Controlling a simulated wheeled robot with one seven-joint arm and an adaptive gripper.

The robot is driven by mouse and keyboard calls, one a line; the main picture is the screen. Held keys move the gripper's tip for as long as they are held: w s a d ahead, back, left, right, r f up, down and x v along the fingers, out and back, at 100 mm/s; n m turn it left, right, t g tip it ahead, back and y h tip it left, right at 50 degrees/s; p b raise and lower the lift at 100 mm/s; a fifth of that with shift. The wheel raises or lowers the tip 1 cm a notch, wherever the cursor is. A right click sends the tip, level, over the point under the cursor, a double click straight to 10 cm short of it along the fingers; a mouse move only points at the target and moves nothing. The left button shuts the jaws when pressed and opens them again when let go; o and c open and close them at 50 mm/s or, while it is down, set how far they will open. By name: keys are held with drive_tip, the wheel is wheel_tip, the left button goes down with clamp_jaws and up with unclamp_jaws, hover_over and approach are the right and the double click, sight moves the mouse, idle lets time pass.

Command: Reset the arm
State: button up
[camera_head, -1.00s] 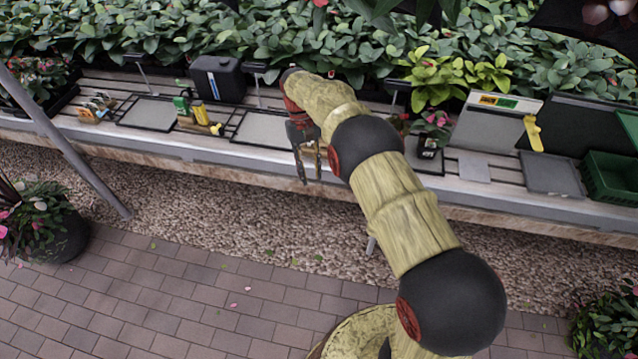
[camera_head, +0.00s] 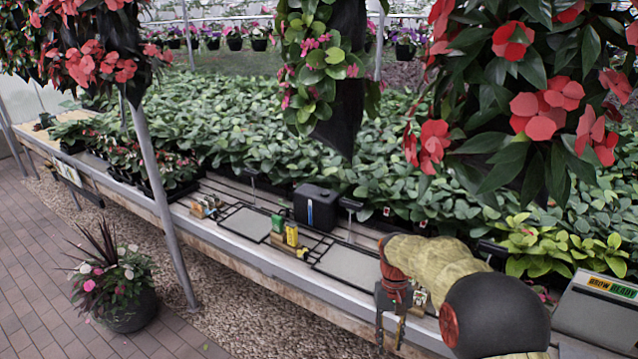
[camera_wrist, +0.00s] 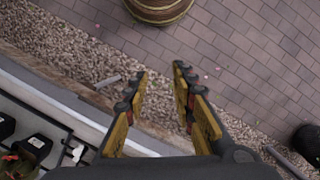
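My gripper (camera_head: 391,330) hangs pointing down at the front edge of the long wooden bench, in the lower right of the head view. In the wrist view my gripper (camera_wrist: 160,88) shows two fingers spread apart with nothing between them. Gravel and brick paving lie below it. My arm bends above the bench, and its lower links are cut off by the frame's bottom edge.
The bench (camera_head: 230,250) carries a black box (camera_head: 316,208), a yellow bottle (camera_head: 291,234), a green bottle (camera_head: 277,223) and flat grey trays (camera_head: 347,265). A metal post (camera_head: 163,200) and hanging red flowers (camera_head: 545,115) stand near. A potted plant (camera_head: 125,312) sits on open paving.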

drive_tip(key=s+r+t, duration=0.8)
drive_tip(key=s+r, duration=1.6)
drive_tip(key=s, duration=0.1)
drive_tip(key=shift+s+r+t, duration=0.25)
drive_tip(key=shift+t, duration=0.15)
drive_tip(key=shift+d, duration=0.1)
